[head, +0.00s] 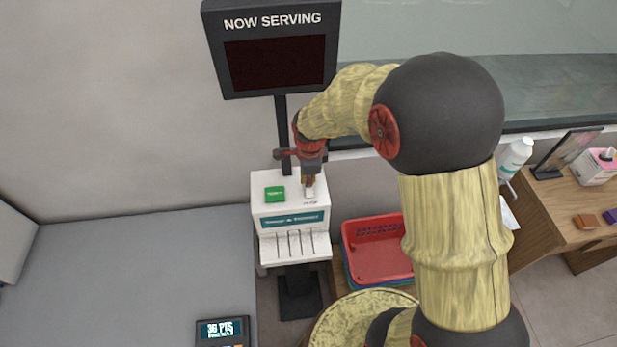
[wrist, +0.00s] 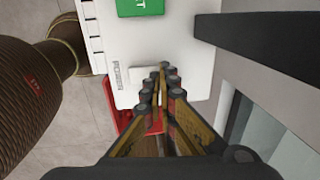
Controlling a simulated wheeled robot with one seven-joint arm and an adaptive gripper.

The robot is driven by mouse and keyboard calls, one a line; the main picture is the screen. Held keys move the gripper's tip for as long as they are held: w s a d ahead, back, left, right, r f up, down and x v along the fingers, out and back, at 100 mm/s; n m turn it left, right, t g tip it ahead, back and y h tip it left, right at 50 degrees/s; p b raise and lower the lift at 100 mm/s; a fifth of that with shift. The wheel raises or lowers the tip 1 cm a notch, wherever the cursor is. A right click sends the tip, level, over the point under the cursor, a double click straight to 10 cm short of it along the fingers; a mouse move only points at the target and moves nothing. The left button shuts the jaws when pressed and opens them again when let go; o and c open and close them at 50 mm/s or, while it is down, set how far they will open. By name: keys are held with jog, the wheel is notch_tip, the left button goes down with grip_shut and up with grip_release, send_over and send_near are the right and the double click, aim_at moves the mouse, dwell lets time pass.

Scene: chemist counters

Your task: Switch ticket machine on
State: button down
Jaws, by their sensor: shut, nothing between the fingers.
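The white ticket machine (head: 290,216) stands on a dark post below the NOW SERVING sign (head: 274,62), whose dark red screen shows no digits. A green button (head: 275,194) sits on the left of its top; it also shows in the wrist view (wrist: 140,6). A small white switch (wrist: 143,73) lies beside the POWER lettering on the machine's top (wrist: 170,52). My gripper (head: 308,182) is over the top's right part, by the switch. In the wrist view my gripper (wrist: 164,78) is shut and empty, its tips beside the switch; I cannot tell whether they touch it.
The sign's dark post (head: 283,130) rises behind the machine, close to my gripper. A red basket (head: 376,250) stands to its right. A grey counter (head: 140,265) with a points display (head: 222,330) lies left. A wooden desk (head: 560,205) is at far right.

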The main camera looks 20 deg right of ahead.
aim_at(309, 191)
jog(key=shift+w+f+g+p, duration=0.25)
jog(key=shift+f+g+p, duration=0.15)
jog(key=shift+g, duration=0.1)
jog(key=shift+s, duration=0.1)
jog(key=shift+s+r, duration=0.1)
jog(key=shift+s, duration=0.1)
jog(key=shift+s+a+r, duration=0.1)
jog(key=shift+s+r, duration=0.1)
jog(key=shift+s, duration=0.3)
notch_tip(309, 191, up, 12)
jog(key=shift+s, duration=0.3)
dwell(0.4)
dwell(0.5)
